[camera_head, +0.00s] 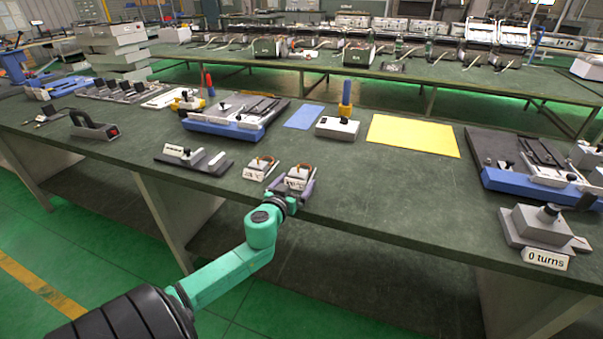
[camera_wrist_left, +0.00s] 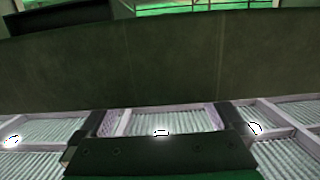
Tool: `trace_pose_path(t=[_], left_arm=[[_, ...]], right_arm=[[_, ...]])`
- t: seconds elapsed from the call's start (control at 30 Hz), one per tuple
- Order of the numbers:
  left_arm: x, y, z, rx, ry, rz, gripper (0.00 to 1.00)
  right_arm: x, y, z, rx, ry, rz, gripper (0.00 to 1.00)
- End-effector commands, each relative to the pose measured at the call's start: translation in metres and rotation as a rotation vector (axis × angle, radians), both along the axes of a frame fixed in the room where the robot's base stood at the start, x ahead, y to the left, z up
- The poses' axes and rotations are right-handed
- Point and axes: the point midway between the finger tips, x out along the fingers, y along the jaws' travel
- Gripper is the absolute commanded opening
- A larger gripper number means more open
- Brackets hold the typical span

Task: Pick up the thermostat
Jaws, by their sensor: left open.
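Two small white blocks with brown tops and labels, which look like thermostats, stand side by side near the table's front edge in the head view. One is the left block (camera_head: 260,168); the other is the right block (camera_head: 298,174). Their labels are too small to read surely. My left gripper (camera_head: 295,188) is open at the right block, its purple-grey fingers on either side of it. I cannot tell whether they touch it. In the left wrist view the dark fingers (camera_wrist_left: 163,120) are spread apart over pale framed, ribbed surfaces. My right gripper is not in view.
The green table (camera_head: 400,200) is clear to the right of the blocks. A dark plate with white parts (camera_head: 193,160) lies to the left. Behind are a white box (camera_head: 337,128) and a yellow mat (camera_head: 413,136). A grey device labelled "0 turns" (camera_head: 545,228) stands right.

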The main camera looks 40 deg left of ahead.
Motion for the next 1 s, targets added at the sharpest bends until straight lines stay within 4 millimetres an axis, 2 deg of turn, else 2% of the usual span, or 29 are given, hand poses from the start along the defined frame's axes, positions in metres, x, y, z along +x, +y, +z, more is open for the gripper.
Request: trace_pose_path(t=[0.1, 0.2, 0.47, 0.67, 0.7, 1.0], left_arm=[[0.022, 0.009, 0.002, 0.006, -0.001, 0.001, 1.00], [0.035, 0.014, -0.003, 0.001, -0.002, 0.002, 1.00], [0.040, 0.015, -0.005, 0.001, 0.001, 0.000, 1.00], [0.040, 0.015, -0.005, 0.001, 0.001, 0.000, 0.27], [0.040, 0.015, -0.005, 0.001, 0.001, 0.000, 0.21], [0.040, 0.015, 0.002, 0.000, 0.000, 0.000, 0.21]], right_arm=[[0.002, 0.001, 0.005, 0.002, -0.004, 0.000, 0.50], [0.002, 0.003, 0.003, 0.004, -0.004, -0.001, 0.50], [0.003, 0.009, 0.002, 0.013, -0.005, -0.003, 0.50], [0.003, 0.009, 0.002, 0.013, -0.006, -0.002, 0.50], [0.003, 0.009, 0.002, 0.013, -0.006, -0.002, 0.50], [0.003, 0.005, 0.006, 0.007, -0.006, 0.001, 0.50]])
